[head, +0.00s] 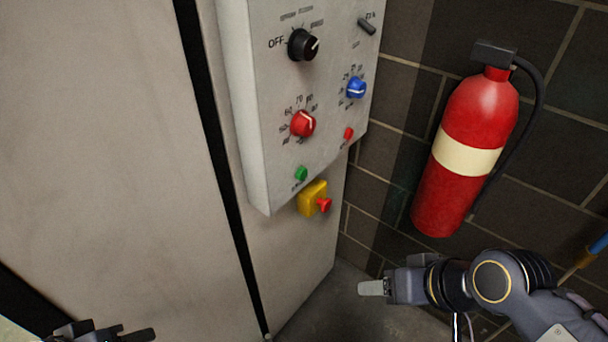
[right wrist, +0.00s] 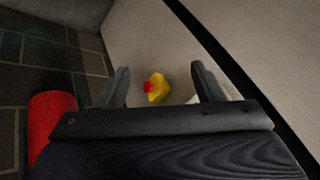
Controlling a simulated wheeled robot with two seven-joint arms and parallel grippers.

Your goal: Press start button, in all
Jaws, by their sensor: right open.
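The green start button (head: 301,173) sits near the lower edge of the grey control panel (head: 262,150) in the head view. A yellow box with a red emergency knob (head: 312,198) is just below the panel; it also shows between the fingers in the right wrist view (right wrist: 156,88). My right gripper (head: 372,288) is at the lower right, below and apart from the panel; its two fingers stand apart and empty in the right wrist view (right wrist: 160,85). My left gripper (head: 110,334) is only partly in view at the bottom left edge, away from the panel.
The panel also carries a black knob (head: 303,45), a red dial (head: 302,123), a blue dial (head: 356,88) and a small red button (head: 348,133). A red fire extinguisher (head: 466,150) hangs on the dark tiled wall at right. The space before the panel is clear.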

